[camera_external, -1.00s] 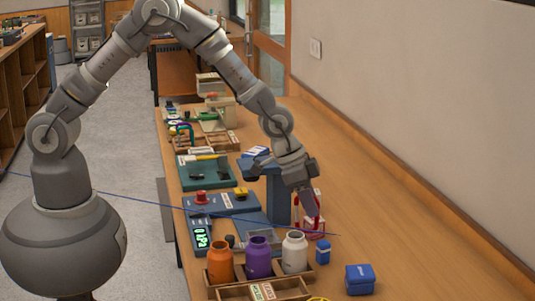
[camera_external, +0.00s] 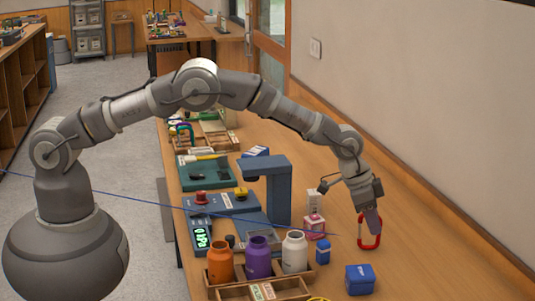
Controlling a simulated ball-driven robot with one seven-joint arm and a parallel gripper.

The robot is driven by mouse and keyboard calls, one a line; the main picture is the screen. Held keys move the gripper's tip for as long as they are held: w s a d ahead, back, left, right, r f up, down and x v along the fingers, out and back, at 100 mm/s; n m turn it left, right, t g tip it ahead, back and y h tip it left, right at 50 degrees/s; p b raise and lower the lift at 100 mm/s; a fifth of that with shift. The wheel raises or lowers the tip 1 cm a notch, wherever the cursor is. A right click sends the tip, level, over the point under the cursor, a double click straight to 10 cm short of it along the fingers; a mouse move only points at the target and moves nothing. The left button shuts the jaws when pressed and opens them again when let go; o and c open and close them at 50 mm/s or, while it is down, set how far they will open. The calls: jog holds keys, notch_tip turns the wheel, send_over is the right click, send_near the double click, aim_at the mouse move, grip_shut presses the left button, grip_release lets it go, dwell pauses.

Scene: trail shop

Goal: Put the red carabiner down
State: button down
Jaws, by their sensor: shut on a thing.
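The red carabiner (camera_external: 361,238) hangs upright from my gripper (camera_external: 372,222), over the right part of the wooden table. My gripper points down and is shut on the carabiner's upper part. The carabiner's lower end is close to the tabletop; I cannot tell whether it touches. The fingers hide part of its right side.
A blue box (camera_external: 360,279) stands in front of the carabiner. A small blue bottle (camera_external: 323,251) and a pink-and-white container (camera_external: 314,226) stand to its left. A blue stand (camera_external: 280,190) and orange, purple and white jars (camera_external: 294,252) are further left. The tabletop (camera_external: 440,270) to the right is clear.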

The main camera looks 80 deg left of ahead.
jog(key=shift+r, duration=0.1)
jog(key=shift+f, duration=0.2)
jog(key=c, duration=1.1)
grip_release()
jog(key=shift+r, duration=0.15)
